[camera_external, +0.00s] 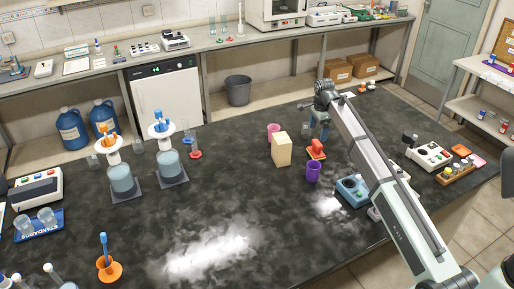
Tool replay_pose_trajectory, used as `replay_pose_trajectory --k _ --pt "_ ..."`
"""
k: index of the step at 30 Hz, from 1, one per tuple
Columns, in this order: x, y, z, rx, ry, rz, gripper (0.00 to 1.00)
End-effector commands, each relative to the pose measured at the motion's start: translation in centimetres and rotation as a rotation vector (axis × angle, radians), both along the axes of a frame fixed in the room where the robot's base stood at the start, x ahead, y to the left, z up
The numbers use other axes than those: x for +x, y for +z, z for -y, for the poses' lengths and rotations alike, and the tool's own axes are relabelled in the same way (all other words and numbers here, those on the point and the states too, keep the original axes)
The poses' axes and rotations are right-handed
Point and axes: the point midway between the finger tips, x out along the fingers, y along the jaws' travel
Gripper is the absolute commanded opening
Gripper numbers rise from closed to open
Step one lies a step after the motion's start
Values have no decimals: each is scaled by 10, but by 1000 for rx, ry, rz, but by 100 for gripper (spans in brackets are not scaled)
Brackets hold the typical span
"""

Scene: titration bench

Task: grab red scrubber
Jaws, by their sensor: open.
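A small red block-like object (316,149), likely the red scrubber, lies on the dark bench right of a tall beige block and behind a purple cup. My gripper (316,136) points down just behind and above it in the picture. The jaws are open, and the fingertips are small and hard to make out. I cannot tell whether they touch the red object.
The beige block (281,150), a pink cup (273,132) and a purple cup (313,172) stand close by. A blue device (352,190) sits to the right, near my arm. Glassware on stands (121,180) is at the left. The bench's front middle is clear.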

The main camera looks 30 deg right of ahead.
Motion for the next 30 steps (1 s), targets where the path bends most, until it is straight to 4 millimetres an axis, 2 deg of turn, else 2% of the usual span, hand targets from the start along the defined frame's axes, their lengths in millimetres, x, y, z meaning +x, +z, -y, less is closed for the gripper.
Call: replay_pose_trajectory --k 3,6,16,24,30 --pt "-1 -19 0 0 0 -1 98" --pt "-1 -28 0 0 0 0 98" --pt "-2 -43 0 0 0 0 98" --pt "-7 -76 0 0 1 -1 98" --pt "-6 -88 0 0 1 2 98"
